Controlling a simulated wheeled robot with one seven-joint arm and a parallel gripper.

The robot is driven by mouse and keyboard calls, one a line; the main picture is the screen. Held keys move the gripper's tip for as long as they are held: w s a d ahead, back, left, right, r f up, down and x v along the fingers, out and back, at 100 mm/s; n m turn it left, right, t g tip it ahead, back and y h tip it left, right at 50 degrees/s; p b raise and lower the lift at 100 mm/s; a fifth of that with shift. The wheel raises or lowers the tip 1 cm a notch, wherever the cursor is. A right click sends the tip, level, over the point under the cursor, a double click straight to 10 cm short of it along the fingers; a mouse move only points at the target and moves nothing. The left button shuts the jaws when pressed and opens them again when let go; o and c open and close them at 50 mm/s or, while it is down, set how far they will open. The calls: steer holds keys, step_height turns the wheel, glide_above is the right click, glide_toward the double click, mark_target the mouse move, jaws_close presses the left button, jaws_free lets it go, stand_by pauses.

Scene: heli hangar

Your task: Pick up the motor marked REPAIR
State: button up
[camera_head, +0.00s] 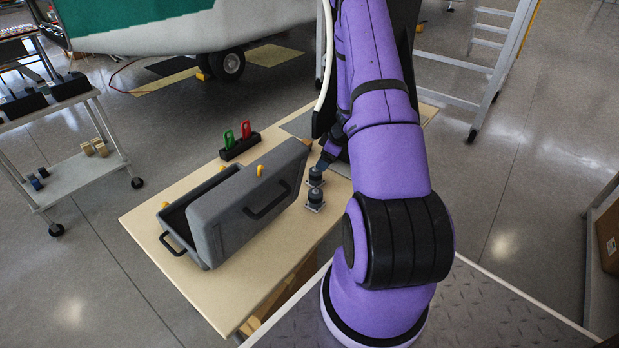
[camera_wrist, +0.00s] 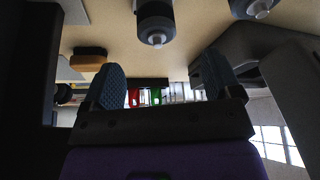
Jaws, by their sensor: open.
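Two small dark motors with grey flanges stand upright on the wooden table (camera_head: 160,215), one farther (camera_head: 315,176) and one nearer (camera_head: 314,198). In the wrist view one motor (camera_wrist: 155,24) is at the top centre and the other (camera_wrist: 252,8) is cut off at the top right. No REPAIR marking can be read on either. My gripper (camera_head: 327,160) is just behind the farther motor, close to it. In the wrist view my gripper (camera_wrist: 162,85) has its two blue fingers wide apart with nothing held between them. Whether it touches a motor cannot be told.
A grey case (camera_head: 245,205) with its lid raised stands left of the motors. Behind it a black holder (camera_head: 240,147) carries a green clip (camera_head: 229,139) and a red clip (camera_head: 246,129). A cart (camera_head: 85,170) is at left, a ladder (camera_head: 500,65) at back right.

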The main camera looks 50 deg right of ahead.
mark_target(316, 170)
steer(key=x, duration=0.5)
steer(key=shift+w+f, duration=0.1)
steer(key=shift+f, duration=0.15)
steer(key=x, duration=0.5)
steer(key=shift+w+d+r, duration=0.1)
steer(key=shift+d, duration=0.15)
steer(key=c, duration=1.3)
steer(key=shift+r, duration=0.1)
